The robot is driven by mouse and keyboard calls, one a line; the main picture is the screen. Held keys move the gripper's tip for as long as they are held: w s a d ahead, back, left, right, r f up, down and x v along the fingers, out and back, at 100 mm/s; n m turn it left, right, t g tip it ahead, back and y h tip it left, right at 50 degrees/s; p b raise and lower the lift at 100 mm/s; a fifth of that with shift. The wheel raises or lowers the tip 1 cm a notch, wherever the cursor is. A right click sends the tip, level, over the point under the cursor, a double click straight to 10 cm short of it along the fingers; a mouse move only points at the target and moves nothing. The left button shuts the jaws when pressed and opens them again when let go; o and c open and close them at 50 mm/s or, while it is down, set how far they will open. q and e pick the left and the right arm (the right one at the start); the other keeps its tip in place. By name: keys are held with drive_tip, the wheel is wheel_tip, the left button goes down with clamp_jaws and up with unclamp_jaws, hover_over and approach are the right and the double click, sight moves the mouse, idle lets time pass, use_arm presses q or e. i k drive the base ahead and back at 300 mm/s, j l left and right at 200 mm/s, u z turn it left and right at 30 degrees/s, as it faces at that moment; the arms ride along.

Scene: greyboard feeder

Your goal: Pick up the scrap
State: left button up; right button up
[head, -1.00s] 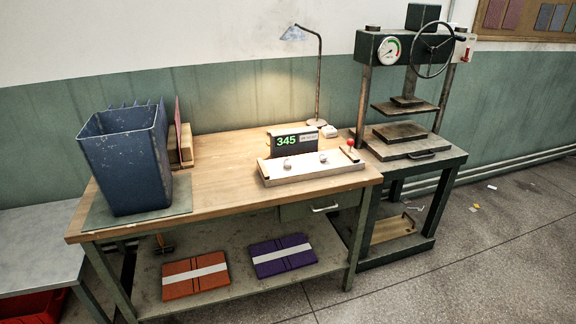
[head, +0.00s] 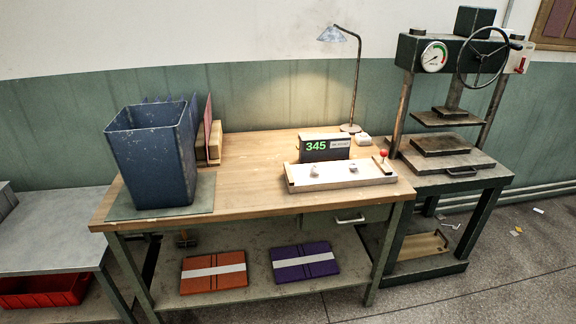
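Small pale bits that look like scrap lie on the floor to the right of the press: a white piece (head: 538,210), and an orange-tan piece (head: 516,232) nearer the press stand. They are too small to make out well. A blue bin (head: 152,155) stands on a green mat at the left of the wooden workbench; its inside bottom is hidden. Neither of my grippers is in view.
The wooden workbench (head: 250,175) carries a display box (head: 325,147), a white fixture (head: 340,175) and a lamp (head: 338,36). A dark press (head: 450,145) stands at its right. Orange and purple folders lie on the lower shelf. The floor at the lower right (head: 480,280) is clear.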

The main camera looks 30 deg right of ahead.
sight(314, 170)
drive_tip(key=l+u, duration=0.3)
drive_tip(key=l, duration=0.95)
drive_tip(key=l+u, duration=0.25)
drive_tip(key=l, duration=1.05)
